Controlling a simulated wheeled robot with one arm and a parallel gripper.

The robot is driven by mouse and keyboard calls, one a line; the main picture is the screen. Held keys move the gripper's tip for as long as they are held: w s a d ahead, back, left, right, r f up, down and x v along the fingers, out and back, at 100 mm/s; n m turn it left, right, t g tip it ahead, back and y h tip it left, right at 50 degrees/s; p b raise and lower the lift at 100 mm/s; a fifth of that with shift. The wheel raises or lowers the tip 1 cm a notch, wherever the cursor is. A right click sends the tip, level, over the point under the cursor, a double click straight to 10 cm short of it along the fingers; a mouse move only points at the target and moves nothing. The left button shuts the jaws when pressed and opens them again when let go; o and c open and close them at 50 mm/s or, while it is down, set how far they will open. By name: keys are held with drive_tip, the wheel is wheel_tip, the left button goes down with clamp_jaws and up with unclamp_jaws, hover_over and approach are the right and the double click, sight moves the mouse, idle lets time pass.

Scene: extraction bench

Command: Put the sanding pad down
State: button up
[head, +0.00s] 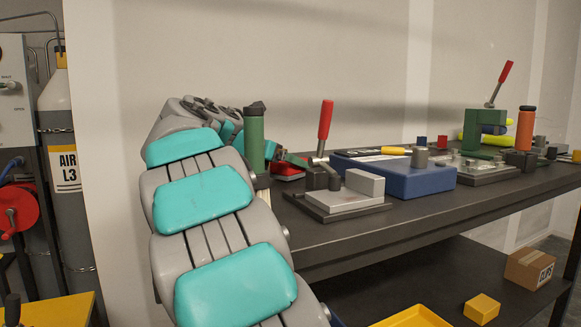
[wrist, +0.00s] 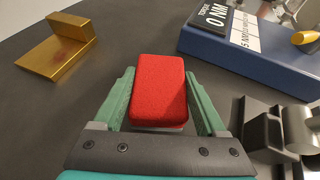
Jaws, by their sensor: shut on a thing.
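The sanding pad (wrist: 158,88) is a red block with rounded corners and a pale underside, in the middle of the wrist view. My gripper (wrist: 160,100) is shut on it, with one green finger along each side. In the head view the red pad (head: 287,174) shows low beside my gripper (head: 292,160), close to the dark bench top (head: 340,232). My arm hides part of that area. I cannot tell whether the pad touches the bench.
A gold angle bracket (wrist: 65,48) lies at the upper left of the wrist view. A blue case (wrist: 250,45) stands at the upper right. A toggle clamp with a red handle (head: 325,120) is nearby on the right. Bare bench lies between bracket and case.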

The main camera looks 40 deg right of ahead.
drive_tip(key=shift+f, duration=0.3)
drive_tip(key=o, duration=1.3)
drive_tip(key=shift+c, duration=0.2)
drive_tip(key=shift+a+r, duration=0.2)
drive_tip(key=shift+a, duration=0.05)
drive_tip(key=v, duration=1.1)
drive_tip(key=shift+s+a+p, duration=0.15)
drive_tip(key=shift+a+p, duration=0.1)
drive_tip(key=shift+p, duration=0.15)
